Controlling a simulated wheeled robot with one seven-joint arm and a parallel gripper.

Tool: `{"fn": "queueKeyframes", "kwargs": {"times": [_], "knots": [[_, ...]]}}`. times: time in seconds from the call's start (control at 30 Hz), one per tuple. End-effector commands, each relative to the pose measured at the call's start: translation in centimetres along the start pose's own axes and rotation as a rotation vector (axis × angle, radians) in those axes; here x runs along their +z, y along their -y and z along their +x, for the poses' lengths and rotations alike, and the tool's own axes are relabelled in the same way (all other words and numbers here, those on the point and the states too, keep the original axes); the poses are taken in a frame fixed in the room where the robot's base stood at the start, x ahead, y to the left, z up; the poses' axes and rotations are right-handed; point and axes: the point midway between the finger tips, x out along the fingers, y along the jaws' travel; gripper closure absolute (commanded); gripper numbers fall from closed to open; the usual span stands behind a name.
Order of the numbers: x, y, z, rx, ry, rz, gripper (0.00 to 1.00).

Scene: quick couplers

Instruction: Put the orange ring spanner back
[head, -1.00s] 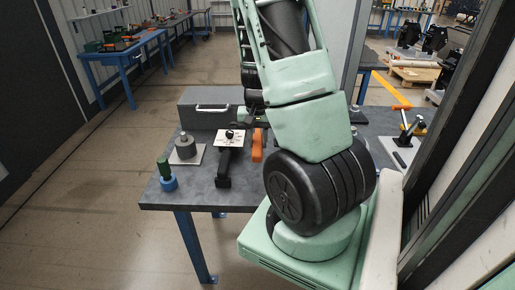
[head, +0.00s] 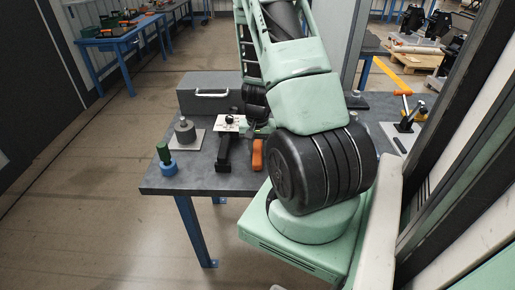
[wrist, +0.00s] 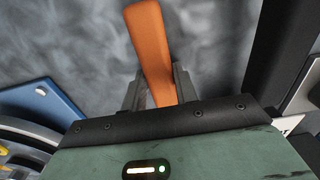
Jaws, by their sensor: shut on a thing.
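The orange ring spanner (wrist: 148,45) is gripped between my gripper's two grey fingers (wrist: 157,88) in the wrist view. Its orange shaft reaches away over a blurred grey surface; its other end is hidden by my gripper. In the head view the orange piece (head: 257,154) shows below my wrist, over the grey bench top (head: 205,180), right of the black clamp-like fixture. My gripper's fingers are mostly hidden there behind my arm. I cannot tell whether the spanner touches the bench.
A black fixture with a white plate (head: 224,153) stands just left of the spanner. Farther left are a grey cylinder on a plate (head: 186,134) and a green-and-blue piece (head: 165,160). A grey case (head: 208,95) stands behind. An orange-handled tool stand (head: 406,108) is at right.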

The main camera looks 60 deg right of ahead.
Motion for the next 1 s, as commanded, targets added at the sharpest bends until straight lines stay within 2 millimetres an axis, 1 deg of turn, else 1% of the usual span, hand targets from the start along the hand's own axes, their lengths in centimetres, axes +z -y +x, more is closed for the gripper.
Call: {"fn": "queueKeyframes", "kwargs": {"times": [0.13, 0.17, 0.2, 0.23, 0.63, 0.73, 0.87, 0.97, 1.0], "knots": [[0.0, 0.0, 0.5, 0.0, -0.001, 0.0, 1.0], [0.0, 0.0, 0.5, 0.0, 0.0, 0.0, 0.68], [0.0, 0.0, 0.4, 0.0, 0.0, 0.0, 0.57], [0.0, 0.0, 0.4, 0.0, 0.0, 0.0, 0.49], [0.0, 0.0, 0.2, 0.0, 0.0, -0.001, 0.49], [-0.1, 0.1, -1.2, -0.001, -0.006, -0.003, 0.49], [-0.1, 0.0, -3.5, -0.002, -0.007, -0.004, 0.49], [-0.1, -0.1, -5.8, -0.002, -0.007, -0.004, 0.49], [-0.2, -0.1, -6.9, -0.002, -0.007, -0.006, 0.49]]}}
